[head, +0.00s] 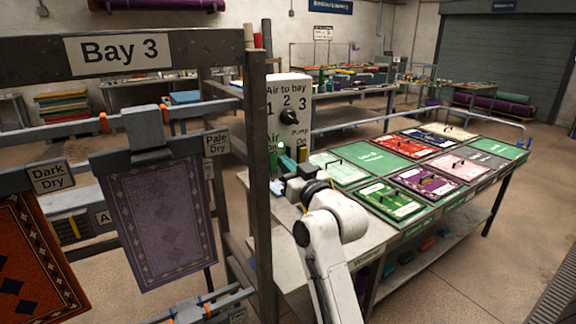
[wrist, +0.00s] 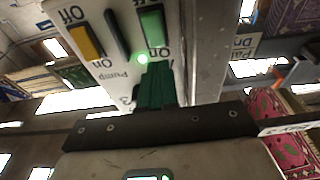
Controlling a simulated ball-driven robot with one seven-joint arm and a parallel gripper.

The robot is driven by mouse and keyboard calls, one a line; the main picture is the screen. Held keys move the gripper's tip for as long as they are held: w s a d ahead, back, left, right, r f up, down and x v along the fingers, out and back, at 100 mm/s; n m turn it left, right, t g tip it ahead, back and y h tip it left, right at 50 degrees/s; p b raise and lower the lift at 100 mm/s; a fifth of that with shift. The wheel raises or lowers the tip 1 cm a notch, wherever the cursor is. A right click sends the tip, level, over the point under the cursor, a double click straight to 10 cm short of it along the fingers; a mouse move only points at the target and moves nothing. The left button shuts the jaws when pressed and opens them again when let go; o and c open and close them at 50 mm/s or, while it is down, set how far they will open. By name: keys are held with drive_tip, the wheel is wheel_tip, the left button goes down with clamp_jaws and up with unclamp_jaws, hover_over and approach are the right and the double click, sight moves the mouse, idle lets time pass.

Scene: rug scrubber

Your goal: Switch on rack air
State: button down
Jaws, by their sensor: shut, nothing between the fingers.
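The white control panel (head: 289,88) is marked "Air to bay 1 2 3" and has a black dial (head: 288,117) below the numbers. Its lower part fills the upper wrist view, upside down. There a green switch (wrist: 152,28) and a yellow switch (wrist: 86,42) each have "Off" and "On" labels. "Pump" is written near the yellow one. A green light (wrist: 143,59) glows beside the green switch. My gripper (wrist: 155,72) is shut and empty, its dark green fingers in front of the panel near that light and switch. I cannot tell whether they touch.
A rack post (head: 259,180) stands left of the panel, with the Bay 3 sign (head: 118,49) and a hanging purple rug (head: 160,220). A worktable (head: 440,205) with several coloured framed boards is at the right. Open floor lies beyond it.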

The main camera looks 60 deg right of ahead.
drive_tip(key=s+a+r+b, duration=0.2)
drive_tip(key=s+a, duration=0.3)
drive_tip(key=s, duration=0.3)
drive_tip(key=shift+s+a, duration=0.2)
drive_tip(key=shift+s, duration=0.2)
drive_tip(key=shift+f, duration=0.1)
drive_tip(key=w+a+f+n+g+y, duration=0.1)
drive_tip(key=a+f+g+y, duration=0.1)
drive_tip(key=a+f, duration=0.35)
drive_tip(key=w+a+f+n+g+y, duration=0.1)
drive_tip(key=a+f+g+y, duration=0.15)
drive_tip(key=f, duration=0.65)
drive_tip(key=w+a+f+n+g+y, duration=0.1)
drive_tip(key=w+a+f+y, duration=0.15)
drive_tip(key=a+f, duration=0.35)
drive_tip(key=s+a+f+n+g+y, duration=0.1)
drive_tip(key=s+a+f+g, duration=0.4)
drive_tip(key=s+f, duration=0.3)
drive_tip(key=s+a+f+n+g+y, duration=0.1)
drive_tip(key=s+a+f+g+y, duration=0.1)
drive_tip(key=s+a+f+g, duration=0.3)
drive_tip(key=s+a+f, duration=0.2)
drive_tip(key=s+f, duration=0.2)
drive_tip(key=f, duration=0.2)
drive_tip(key=shift+f+n, duration=0.3)
drive_tip(key=shift+n, duration=0.1)
drive_tip(key=shift+g, duration=0.25)
